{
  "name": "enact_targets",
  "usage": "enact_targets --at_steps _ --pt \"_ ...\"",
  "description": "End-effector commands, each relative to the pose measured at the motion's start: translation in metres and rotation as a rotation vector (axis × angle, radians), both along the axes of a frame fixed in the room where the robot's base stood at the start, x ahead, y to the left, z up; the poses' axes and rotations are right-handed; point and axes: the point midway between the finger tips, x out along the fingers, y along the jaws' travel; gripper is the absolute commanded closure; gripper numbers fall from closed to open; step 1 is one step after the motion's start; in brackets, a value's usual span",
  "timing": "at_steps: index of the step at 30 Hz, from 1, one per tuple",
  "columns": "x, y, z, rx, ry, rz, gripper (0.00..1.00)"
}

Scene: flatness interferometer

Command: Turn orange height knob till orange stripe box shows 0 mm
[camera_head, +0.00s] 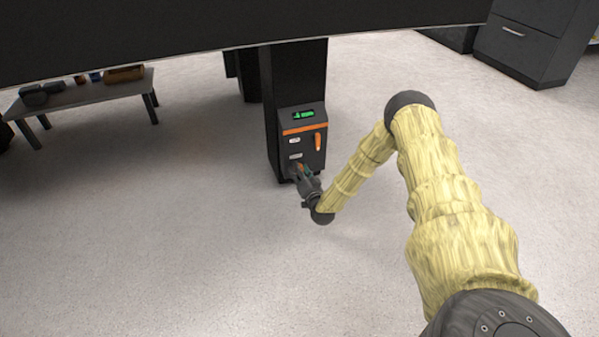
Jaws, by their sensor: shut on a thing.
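The orange stripe box (288,143) is a dark box on the front of a black column. An orange stripe (305,128) runs across its upper part. A small green display (303,114) is lit above the stripe, but its digits are too small to read. An orange lever-like part (318,142) sits on the right of its face. My gripper (303,173) is at the lower part of the box, shut on an orange piece (299,167), seemingly the orange height knob, which is mostly hidden by the fingers.
A large black tabletop (180,28) spans the top of the view above the box. A low grey bench (90,92) with several objects stands at the left. Dark cabinets (525,40) stand at the upper right. The floor around the column is clear.

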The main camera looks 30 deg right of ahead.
Motion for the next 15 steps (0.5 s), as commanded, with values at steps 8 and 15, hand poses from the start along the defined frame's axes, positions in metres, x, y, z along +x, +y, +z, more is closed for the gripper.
enact_targets --at_steps 8,15 --pt "-0.0011 0.0007 -0.0025 0.244 -0.056 0.000 0.86" --pt "-0.0013 0.0010 -0.0030 0.407 -0.094 0.001 0.86"
